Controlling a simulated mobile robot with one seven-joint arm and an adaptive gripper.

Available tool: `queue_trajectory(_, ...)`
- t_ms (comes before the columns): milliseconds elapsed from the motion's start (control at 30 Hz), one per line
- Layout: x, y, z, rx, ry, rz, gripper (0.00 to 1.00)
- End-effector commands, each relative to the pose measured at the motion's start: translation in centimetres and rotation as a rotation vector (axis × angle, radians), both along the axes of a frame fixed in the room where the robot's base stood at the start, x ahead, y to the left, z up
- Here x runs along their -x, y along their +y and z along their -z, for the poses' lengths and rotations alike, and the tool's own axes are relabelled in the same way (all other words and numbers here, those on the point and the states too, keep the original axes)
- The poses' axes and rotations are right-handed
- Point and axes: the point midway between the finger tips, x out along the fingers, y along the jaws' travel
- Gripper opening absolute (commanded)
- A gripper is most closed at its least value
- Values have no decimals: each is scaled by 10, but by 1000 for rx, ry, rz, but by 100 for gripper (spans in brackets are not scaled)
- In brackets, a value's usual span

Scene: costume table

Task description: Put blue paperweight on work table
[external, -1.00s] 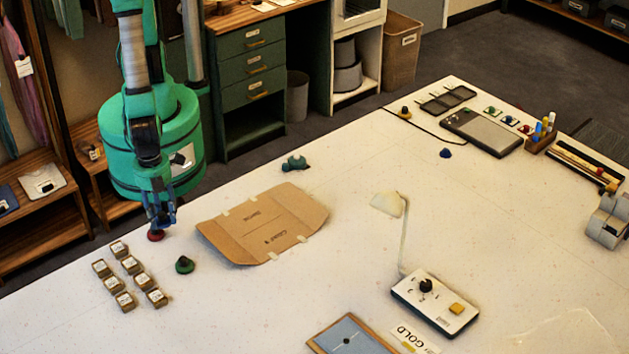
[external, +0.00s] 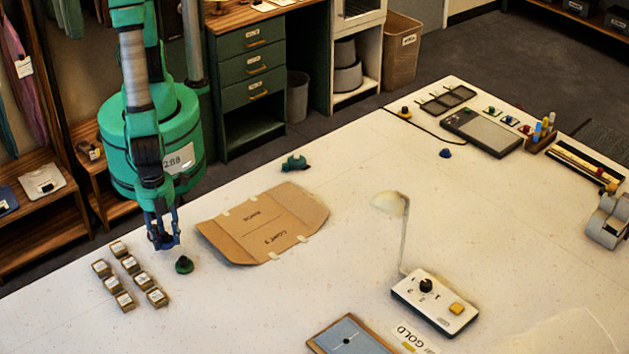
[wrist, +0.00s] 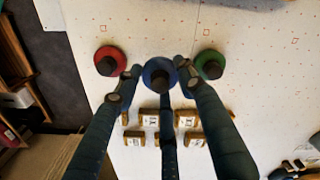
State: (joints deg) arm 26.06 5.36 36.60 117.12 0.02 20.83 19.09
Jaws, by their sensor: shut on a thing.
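The blue paperweight (wrist: 160,73), a round disc with a dark knob, is between my fingers in the wrist view. My gripper (wrist: 158,72) is shut on it. A red paperweight (wrist: 110,60) is to its left and a green one (wrist: 210,64) to its right. In the external view my gripper (external: 164,242) is low over the near-left part of the white work table (external: 220,310), beside the green paperweight (external: 184,265). My fingers hide the blue and red ones there. I cannot tell whether the blue one touches the table.
Several small labelled boxes (external: 128,277) stand close to my gripper. A flat cardboard piece (external: 265,222) lies to its right. A lamp (external: 392,204) and a control box (external: 434,302) are farther right.

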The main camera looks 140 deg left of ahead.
Motion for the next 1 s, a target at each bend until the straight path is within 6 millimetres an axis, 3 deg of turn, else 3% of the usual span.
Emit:
queue_trajectory(300,0,0,28,0,0,0,4)
queue_trajectory(767,0,0,33,0,0,0,4)
queue_trajectory(800,0,0,33,0,0,0,47)
queue_trajectory(867,0,0,32,0,0,0,58)
queue_trajectory(1000,0,0,32,0,0,0,58)
